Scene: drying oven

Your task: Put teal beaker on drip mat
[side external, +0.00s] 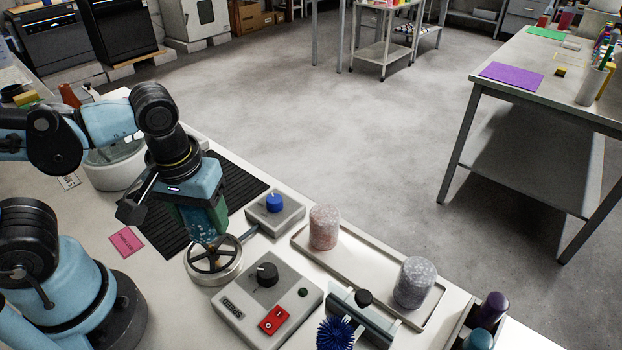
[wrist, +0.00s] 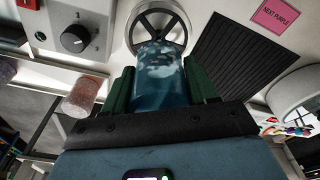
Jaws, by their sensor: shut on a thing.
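The teal beaker (wrist: 159,82), with pale cloudy patches, is held between the green fingers of my gripper (wrist: 160,75) in the wrist view. In the side external view my gripper (side external: 203,217) and the beaker (side external: 198,232) appear over or just behind the spoked metal wheel (side external: 198,272). I cannot tell the exact gap between beaker and wheel. The drip mat, a black ridged mat (side external: 240,183), lies on the bench behind my gripper, partly hidden by it. In the wrist view the mat (wrist: 243,60) is right of the beaker and looks bare where seen.
A grey speed control box (side external: 265,298) and a blue-knob box (side external: 274,212) stand near the wheel. A tray (side external: 335,268) holds a pinkish beaker (side external: 325,228) and a grey one (side external: 414,282). A pink label (side external: 126,242) lies left of the mat. A round white vessel (side external: 112,168) stands behind.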

